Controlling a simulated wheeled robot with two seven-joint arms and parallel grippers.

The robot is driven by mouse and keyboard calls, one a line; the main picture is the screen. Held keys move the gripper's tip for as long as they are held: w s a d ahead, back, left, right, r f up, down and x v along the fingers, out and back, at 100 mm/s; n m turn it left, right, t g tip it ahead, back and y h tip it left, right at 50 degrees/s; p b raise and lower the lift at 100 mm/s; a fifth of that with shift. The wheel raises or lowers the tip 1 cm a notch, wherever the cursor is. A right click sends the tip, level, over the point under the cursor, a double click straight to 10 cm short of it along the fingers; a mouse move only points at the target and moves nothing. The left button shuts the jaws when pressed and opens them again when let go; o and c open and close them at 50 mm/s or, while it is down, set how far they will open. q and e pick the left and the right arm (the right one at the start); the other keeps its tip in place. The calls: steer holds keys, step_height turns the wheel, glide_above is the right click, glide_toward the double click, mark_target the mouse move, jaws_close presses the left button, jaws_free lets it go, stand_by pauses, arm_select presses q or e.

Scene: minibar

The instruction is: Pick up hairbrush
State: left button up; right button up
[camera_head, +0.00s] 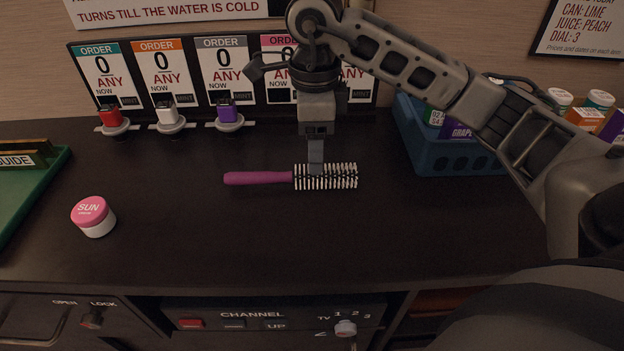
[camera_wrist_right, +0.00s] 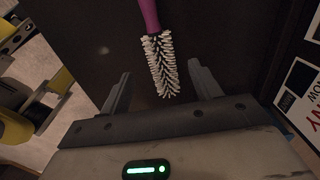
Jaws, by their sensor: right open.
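The hairbrush has a magenta handle (camera_head: 258,178) and a round head of white bristles (camera_head: 335,177). It lies on the dark counter (camera_head: 200,235), handle to the left, in the head view. My right gripper (camera_head: 316,168) points down at the bristle head, and its finger overlaps the head's far edge in that view. In the right wrist view the gripper (camera_wrist_right: 160,85) is open, with the hairbrush (camera_wrist_right: 160,62) between and beyond its two fingers. The fingers are apart from the bristles there. My left gripper is not in view.
A pink-lidded jar (camera_head: 93,215) stands at the left. Red, white and purple-topped dispensers (camera_head: 230,115) stand along the back by the order cards. A blue crate (camera_head: 460,160) with packages is at the right. Counter in front of the brush is clear.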

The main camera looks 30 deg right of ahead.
step_height(320, 180, down, 6)
steer(key=shift+d+r+b, duration=0.15)
steer(key=shift+b, duration=0.15)
steer(key=c, duration=1.1)
